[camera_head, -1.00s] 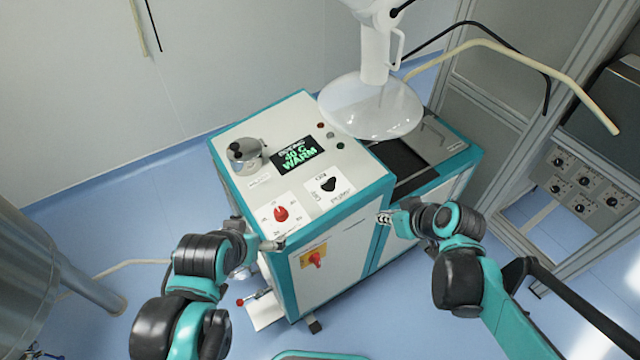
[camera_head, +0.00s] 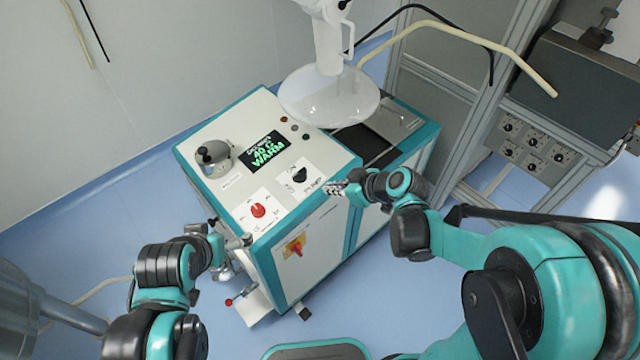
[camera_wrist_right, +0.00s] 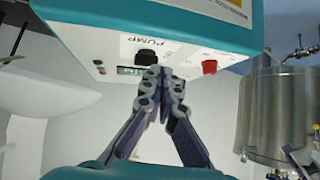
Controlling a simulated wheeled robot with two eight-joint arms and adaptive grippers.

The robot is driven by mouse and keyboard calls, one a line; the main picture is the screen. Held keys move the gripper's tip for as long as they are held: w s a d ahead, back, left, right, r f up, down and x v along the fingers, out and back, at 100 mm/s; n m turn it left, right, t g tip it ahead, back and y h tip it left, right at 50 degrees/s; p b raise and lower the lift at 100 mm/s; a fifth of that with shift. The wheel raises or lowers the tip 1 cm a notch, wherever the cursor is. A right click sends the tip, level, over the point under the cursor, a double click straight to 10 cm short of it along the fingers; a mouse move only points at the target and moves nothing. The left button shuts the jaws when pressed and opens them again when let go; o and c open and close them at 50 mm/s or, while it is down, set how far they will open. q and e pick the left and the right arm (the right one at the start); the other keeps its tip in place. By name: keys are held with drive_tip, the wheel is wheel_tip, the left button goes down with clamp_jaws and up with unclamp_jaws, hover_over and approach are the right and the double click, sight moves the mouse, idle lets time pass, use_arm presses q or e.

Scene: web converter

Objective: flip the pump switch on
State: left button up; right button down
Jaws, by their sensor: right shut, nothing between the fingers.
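The pump switch is a black knob (camera_head: 300,175) on a white label plate on the machine's sloped top panel. In the right wrist view the black knob (camera_wrist_right: 146,57) sits beside the word PUMP, just beyond my fingertips. My right gripper (camera_head: 336,188) is shut and empty, at the panel's right front edge, a little right of the knob. It also shows in the right wrist view (camera_wrist_right: 161,78), with fingers together; contact with the knob cannot be told. My left gripper (camera_head: 244,241) is by the machine's left front corner; its jaw state is unclear.
A red knob (camera_head: 258,210) sits left of the black one, with a green display (camera_head: 262,150) behind. A metal pot (camera_head: 214,160) stands on the panel. A red-and-yellow switch (camera_head: 294,247) is on the front face. A clear dome (camera_head: 330,98) overhangs the machine's rear.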

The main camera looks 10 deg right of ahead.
sight(297, 181)
drive_tip(key=b+x, duration=0.3)
drive_tip(key=x, duration=0.6)
drive_tip(key=shift+f, duration=0.1)
drive_tip(key=shift+w+a, duration=0.75)
drive_tip(key=shift+w, duration=0.25)
use_arm(q)
drive_tip(key=shift+f+b, duration=0.3)
drive_tip(key=shift+f, duration=1.7)
use_arm(e)
drive_tip(key=shift+w+a, duration=0.4)
drive_tip(key=shift+w, duration=0.2)
use_arm(q)
drive_tip(key=shift+d, duration=0.1)
use_arm(e)
drive_tip(key=shift+a, duration=0.1)
